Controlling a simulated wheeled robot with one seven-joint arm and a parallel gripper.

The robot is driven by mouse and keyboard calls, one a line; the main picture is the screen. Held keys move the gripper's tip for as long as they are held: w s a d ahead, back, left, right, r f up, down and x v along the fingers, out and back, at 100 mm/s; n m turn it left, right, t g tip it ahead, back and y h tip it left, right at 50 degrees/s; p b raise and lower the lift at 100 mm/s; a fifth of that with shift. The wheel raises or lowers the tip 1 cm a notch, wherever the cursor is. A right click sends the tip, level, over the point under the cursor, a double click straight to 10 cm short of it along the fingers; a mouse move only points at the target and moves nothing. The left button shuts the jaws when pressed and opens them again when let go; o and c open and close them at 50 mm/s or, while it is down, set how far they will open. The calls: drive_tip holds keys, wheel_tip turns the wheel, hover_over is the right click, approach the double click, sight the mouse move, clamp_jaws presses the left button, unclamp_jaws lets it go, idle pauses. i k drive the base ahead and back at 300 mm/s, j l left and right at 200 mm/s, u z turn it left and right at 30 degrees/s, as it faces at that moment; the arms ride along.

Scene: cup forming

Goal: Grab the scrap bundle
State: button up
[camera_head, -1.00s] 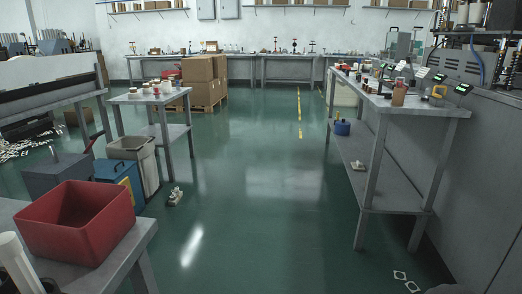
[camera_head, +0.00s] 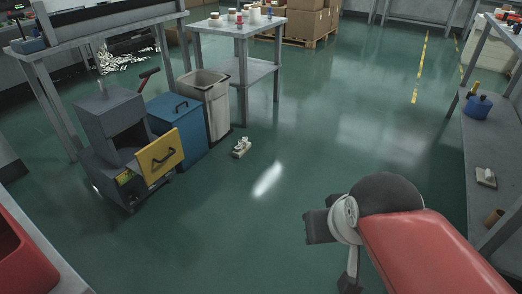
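A heap of white scrap strips (camera_head: 122,62) lies on the floor at the upper left, under the long bench. A small pale object (camera_head: 241,147) lies on the floor right of the cloth-lined bin; I cannot tell if it is a scrap bundle. A similar pale object (camera_head: 486,177) lies on the right table's lower shelf. My red arm reaches in from the lower right, with a dark round joint and a dark block at its end. I make out no clear pair of fingertips, and nothing held shows. Both pale objects are apart from the arm.
A grey machine (camera_head: 112,130) with a yellow panel (camera_head: 160,153) stands at left. Beside it are a blue bin (camera_head: 178,133) and a cloth-lined bin (camera_head: 214,105). A red tray (camera_head: 22,262) is at lower left. The middle green floor is clear.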

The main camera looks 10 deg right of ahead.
sight(243, 148)
drive_tip(key=i+l+u, duration=0.25)
drive_tip(key=i+u, duration=0.15)
drive_tip(key=u, duration=0.2)
drive_tip(key=i+l+u, duration=0.1)
drive_tip(key=u, duration=0.3)
drive_tip(key=i+l+u, duration=0.2)
drive_tip(key=i+l, duration=0.3)
drive_tip(key=i+l+u, duration=0.2)
drive_tip(key=i+l, duration=0.3)
drive_tip(key=i+l+u, duration=0.2)
drive_tip(key=i+l, duration=0.25)
drive_tip(key=l, duration=0.25)
drive_tip(key=i+l, duration=0.45)
drive_tip(key=l, duration=0.25)
